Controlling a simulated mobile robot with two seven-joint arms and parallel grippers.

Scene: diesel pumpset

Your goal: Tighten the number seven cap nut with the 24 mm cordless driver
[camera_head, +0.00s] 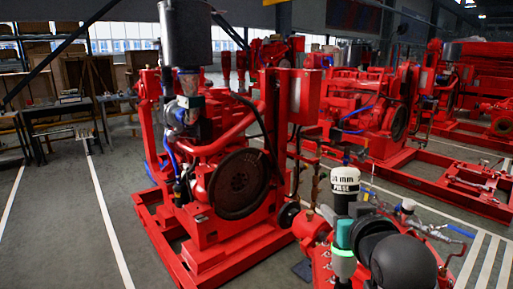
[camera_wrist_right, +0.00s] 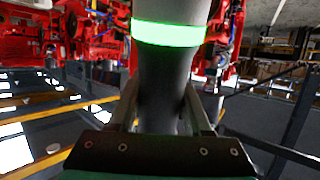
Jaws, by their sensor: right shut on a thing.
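The cordless driver (camera_head: 345,180) has a white top marked with a number and mm, a black neck and a glowing green band. It stands upright at the lower right of the head view. In the right wrist view the driver (camera_wrist_right: 168,32) shows as a pale grey body with the green band, above a darker grip. My right gripper (camera_wrist_right: 160,105) is shut around that grip, one finger on each side. The driver's lower end is hidden. I cannot pick out the number seven cap nut. My left gripper is not in view.
A red diesel engine (camera_head: 215,175) with a dark flywheel stands on a red base frame (camera_head: 205,255). Red pump parts (camera_head: 310,228) and pipe fittings lie close around the driver. More red pumpsets (camera_head: 385,110) stand behind. Grey floor with white lines (camera_head: 105,215) is clear at left.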

